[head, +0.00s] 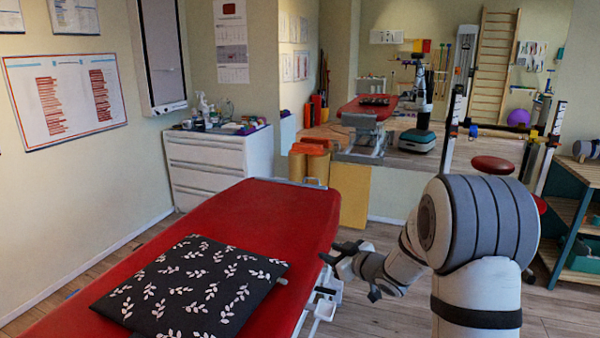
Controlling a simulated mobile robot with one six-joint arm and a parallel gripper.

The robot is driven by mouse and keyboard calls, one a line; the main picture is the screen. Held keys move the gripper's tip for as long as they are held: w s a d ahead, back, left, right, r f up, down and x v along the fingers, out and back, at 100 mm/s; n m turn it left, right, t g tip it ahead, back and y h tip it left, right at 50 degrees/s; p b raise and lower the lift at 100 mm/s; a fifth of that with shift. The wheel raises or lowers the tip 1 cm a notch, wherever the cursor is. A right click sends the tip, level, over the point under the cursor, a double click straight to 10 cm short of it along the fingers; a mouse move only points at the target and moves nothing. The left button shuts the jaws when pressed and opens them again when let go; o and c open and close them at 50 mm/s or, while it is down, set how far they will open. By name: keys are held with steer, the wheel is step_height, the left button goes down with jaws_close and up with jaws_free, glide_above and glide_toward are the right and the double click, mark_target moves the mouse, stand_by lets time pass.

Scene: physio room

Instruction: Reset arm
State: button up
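My arm comes in from the lower right and bends down and left. My gripper (338,262) is dark and small at its end, beside the right edge of the red treatment table (285,205). Its fingers point left toward the table. I cannot tell whether they are apart or closed, and I see nothing held in them. A black pillow with white leaf print (190,290) lies flat on the table, left of my gripper. The small end of a pale object (282,280) shows at the pillow's right edge; the rest is hidden.
A white drawer cabinet (218,165) with bottles on top stands behind the table. A large mirror (400,190) at the back reflects the room. A wooden shelf (575,215) with a green bin stands at the right. Wood floor shows between table and arm.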

steer(key=s+d+r+m+g+h+p, duration=0.3)
steer(key=s+d+r+m+h+p, duration=0.5)
steer(key=s+r, duration=0.5)
steer(key=s+a+r+g+p, duration=0.1)
steer(key=s+r+g+p, duration=0.1)
steer(key=s, duration=0.9)
steer(key=s+a+r+m+g+p, duration=0.1)
steer(key=s+g, duration=0.3)
steer(key=s, duration=0.8)
steer(key=shift+s+r+g+p, duration=0.25)
steer(key=shift+r+g+p, duration=0.05)
steer(key=shift+r+p, duration=0.3)
